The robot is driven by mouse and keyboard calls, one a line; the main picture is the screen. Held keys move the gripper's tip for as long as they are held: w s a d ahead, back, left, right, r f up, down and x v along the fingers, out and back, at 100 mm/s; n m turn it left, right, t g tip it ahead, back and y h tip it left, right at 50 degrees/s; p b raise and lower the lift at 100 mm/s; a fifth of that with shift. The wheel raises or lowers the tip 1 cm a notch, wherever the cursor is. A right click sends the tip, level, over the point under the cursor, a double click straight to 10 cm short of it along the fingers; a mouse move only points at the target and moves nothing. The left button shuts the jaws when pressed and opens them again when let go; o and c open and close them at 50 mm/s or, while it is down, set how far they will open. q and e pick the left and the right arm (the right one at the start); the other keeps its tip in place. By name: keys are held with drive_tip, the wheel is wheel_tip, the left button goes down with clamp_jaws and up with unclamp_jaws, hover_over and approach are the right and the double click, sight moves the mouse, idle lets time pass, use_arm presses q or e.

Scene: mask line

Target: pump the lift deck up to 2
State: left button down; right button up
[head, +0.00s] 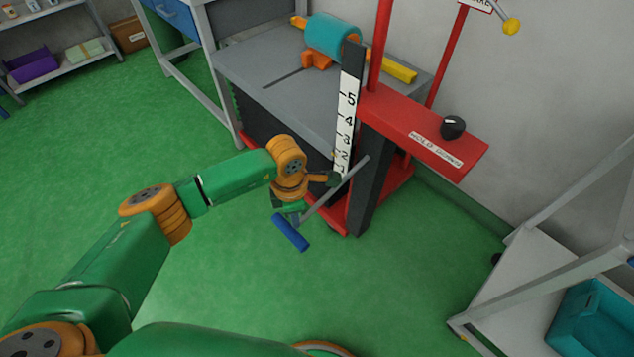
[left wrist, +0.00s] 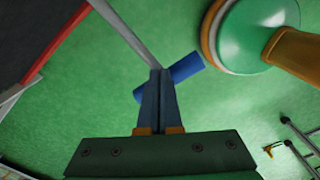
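The lift stand has a red frame (head: 400,120) and a white scale (head: 345,125) with black numbers, 5 near the top and 2 low down. A small mark beside the low numbers is too small to read surely. The grey pump lever (head: 335,187) slants down to a blue crosswise handle (head: 291,233). My left gripper (head: 294,217) is at the handle, its fingers partly hidden. In the left wrist view its fingers (left wrist: 157,85) are together, their tips overlapping the blue handle (left wrist: 187,67); contact is unclear. My right gripper is not in view.
A grey tabletop (head: 265,65) beside the frame carries a teal roller (head: 331,35). A black knob (head: 452,127) sits on the red arm, and a yellow ball (head: 511,26) is above it. A grey rack (head: 530,270) stands right. Green floor is clear at left.

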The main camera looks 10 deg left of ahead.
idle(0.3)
use_arm(q)
wheel_tip(320, 180, up, 14)
drive_tip(key=p, duration=1.2)
drive_tip(key=shift+s+a+r, duration=0.2)
drive_tip(key=shift+s+a, duration=0.2)
drive_tip(key=shift+f, duration=0.1)
drive_tip(key=f+b, duration=0.8)
drive_tip(key=shift+w+d, duration=0.2)
drive_tip(key=shift+w, duration=0.05)
wheel_tip(320, 180, up, 8)
drive_tip(key=p, duration=0.6)
drive_tip(key=shift+s+a, duration=0.25)
